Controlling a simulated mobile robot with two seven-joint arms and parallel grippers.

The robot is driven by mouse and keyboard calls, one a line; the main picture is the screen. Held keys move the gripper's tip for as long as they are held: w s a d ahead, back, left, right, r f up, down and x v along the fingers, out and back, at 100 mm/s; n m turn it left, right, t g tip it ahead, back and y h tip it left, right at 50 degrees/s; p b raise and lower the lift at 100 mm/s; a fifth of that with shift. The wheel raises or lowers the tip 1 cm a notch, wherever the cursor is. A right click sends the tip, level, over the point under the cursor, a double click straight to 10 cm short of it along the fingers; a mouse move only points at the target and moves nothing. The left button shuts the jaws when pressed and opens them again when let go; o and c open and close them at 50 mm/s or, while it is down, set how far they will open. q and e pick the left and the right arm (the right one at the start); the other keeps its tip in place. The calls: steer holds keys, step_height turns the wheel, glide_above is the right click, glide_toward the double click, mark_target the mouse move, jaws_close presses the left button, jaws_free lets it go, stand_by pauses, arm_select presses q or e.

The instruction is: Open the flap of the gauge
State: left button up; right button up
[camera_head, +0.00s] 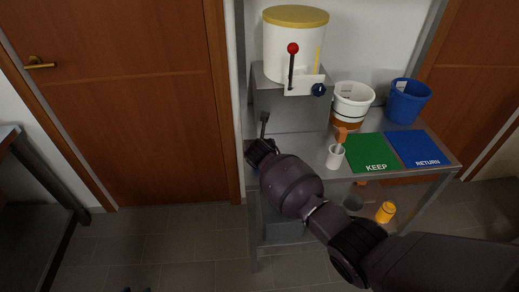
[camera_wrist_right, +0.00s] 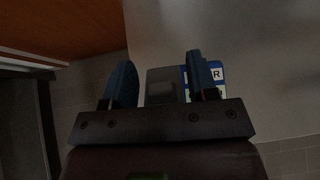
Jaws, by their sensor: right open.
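My right gripper (camera_wrist_right: 159,62) is open in the wrist view, its two blue fingers apart with nothing held between them. Beyond and between the fingers is a small grey box (camera_wrist_right: 163,84), which may be the gauge with its flap. A blue, white and green label (camera_wrist_right: 217,73) with a letter R shows beside it, partly behind the right finger. I cannot tell whether a finger touches the box. In the head view my right arm reaches to the table's left end, its gripper (camera_head: 262,138) low beside the grey stand. The gauge cannot be made out there. My left gripper is not in view.
A white tank (camera_head: 290,52) with yellow lid, red-knobbed lever and blue knob tops a grey stand (camera_head: 268,100). The table holds a white bucket (camera_head: 352,98), blue bucket (camera_head: 408,102), white cup (camera_head: 335,158), green KEEP mat (camera_head: 358,146) and blue RETURN mat (camera_head: 418,146).

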steer(key=v, duration=0.9)
steer(key=shift+s+r, duration=0.15)
steer(key=shift+s, duration=0.1)
steer(key=shift+c, duration=0.8)
steer(key=s+r+m+b, duration=0.2)
steer(key=s+m+b, duration=0.2)
steer(key=m, duration=1.4)
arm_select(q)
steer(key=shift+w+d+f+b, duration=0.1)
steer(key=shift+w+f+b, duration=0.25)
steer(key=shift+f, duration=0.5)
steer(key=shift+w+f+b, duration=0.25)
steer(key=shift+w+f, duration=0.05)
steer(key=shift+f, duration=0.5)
arm_select(e)
steer(key=shift+x, duration=5.65)
